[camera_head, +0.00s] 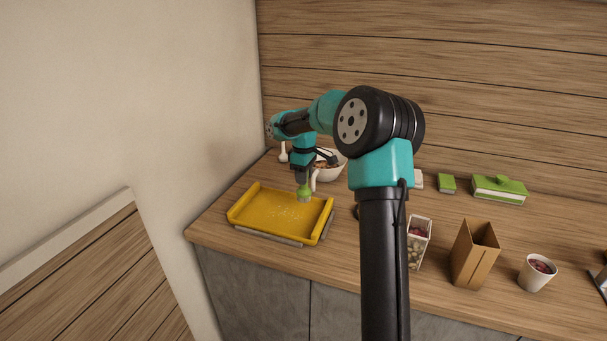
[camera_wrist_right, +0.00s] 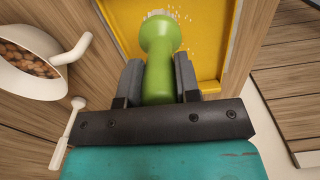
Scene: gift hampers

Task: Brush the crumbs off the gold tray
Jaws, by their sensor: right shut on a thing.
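The gold tray (camera_head: 267,216) lies on the counter at the left, with pale crumbs (camera_head: 287,211) scattered over its middle and right part. My right gripper (camera_head: 303,183) is above the tray's back right part, shut on a green brush (camera_head: 304,192). In the right wrist view the brush (camera_wrist_right: 160,65) has a green handle between the two dark fingers. Its head points at the tray (camera_wrist_right: 206,40), and crumbs (camera_wrist_right: 180,17) show beside the head. I cannot tell whether the bristles touch the tray. My left gripper is not in view.
A white bowl of nuts (camera_wrist_right: 30,62) with a handle stands close to the gripper; a white spoon-like tool (camera_wrist_right: 66,135) lies near it. A clear box (camera_head: 418,243), a brown paper bag (camera_head: 474,254), a cup (camera_head: 536,273) and a green box (camera_head: 500,190) stand to the right. A wall is left.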

